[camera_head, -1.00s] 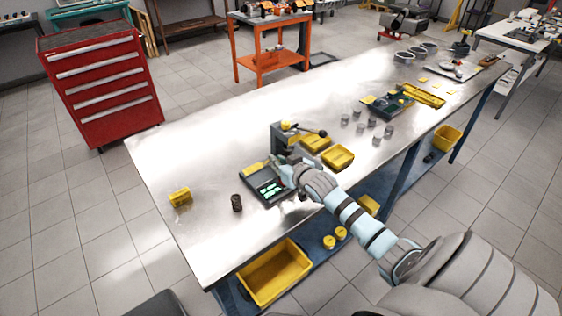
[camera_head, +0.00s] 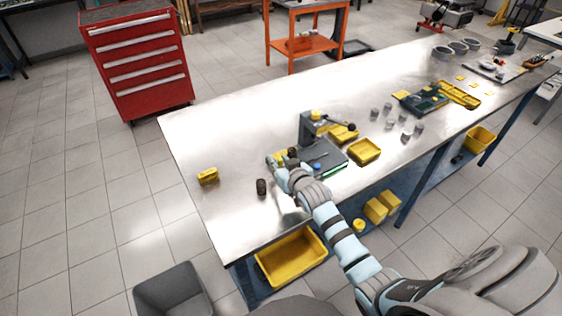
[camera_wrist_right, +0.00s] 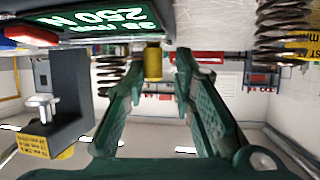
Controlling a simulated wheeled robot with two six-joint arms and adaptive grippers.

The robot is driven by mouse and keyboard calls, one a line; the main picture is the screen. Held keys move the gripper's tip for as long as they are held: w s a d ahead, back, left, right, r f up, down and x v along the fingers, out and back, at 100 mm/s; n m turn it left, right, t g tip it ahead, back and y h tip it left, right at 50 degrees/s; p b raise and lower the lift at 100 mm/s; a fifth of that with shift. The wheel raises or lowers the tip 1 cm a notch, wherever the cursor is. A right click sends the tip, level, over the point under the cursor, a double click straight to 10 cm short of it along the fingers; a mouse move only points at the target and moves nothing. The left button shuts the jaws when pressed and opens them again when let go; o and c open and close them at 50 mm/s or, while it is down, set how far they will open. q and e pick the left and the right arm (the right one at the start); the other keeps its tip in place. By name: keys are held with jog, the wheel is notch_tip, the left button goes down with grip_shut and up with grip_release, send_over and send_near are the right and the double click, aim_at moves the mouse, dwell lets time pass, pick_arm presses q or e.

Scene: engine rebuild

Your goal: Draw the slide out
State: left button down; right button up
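A tester with a dark upright post (camera_head: 306,128) stands on the steel bench, with a dark tray-like base (camera_head: 328,160) in front. My right gripper (camera_head: 279,158) is at the left end of this base, beside a yellow part, and hides some of it. In the right wrist view, where things appear upside down, my green fingers (camera_wrist_right: 158,62) are apart. A yellow cylinder (camera_wrist_right: 153,61) shows between their tips, with gaps at the sides. The tester's "250 N" display (camera_wrist_right: 100,18) is at upper left. I cannot make out the slide for certain. My left gripper is not in view.
A dark spring (camera_head: 261,187) and a small yellow block (camera_head: 208,177) lie to the left on the bench. A yellow bin (camera_head: 365,151) and several small grey cylinders lie right of the tester.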

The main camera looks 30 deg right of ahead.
jog(key=shift+d+r, duration=0.1)
jog(key=shift+d, duration=0.05)
jog(key=shift+s, duration=0.1)
jog(key=v, duration=1.2)
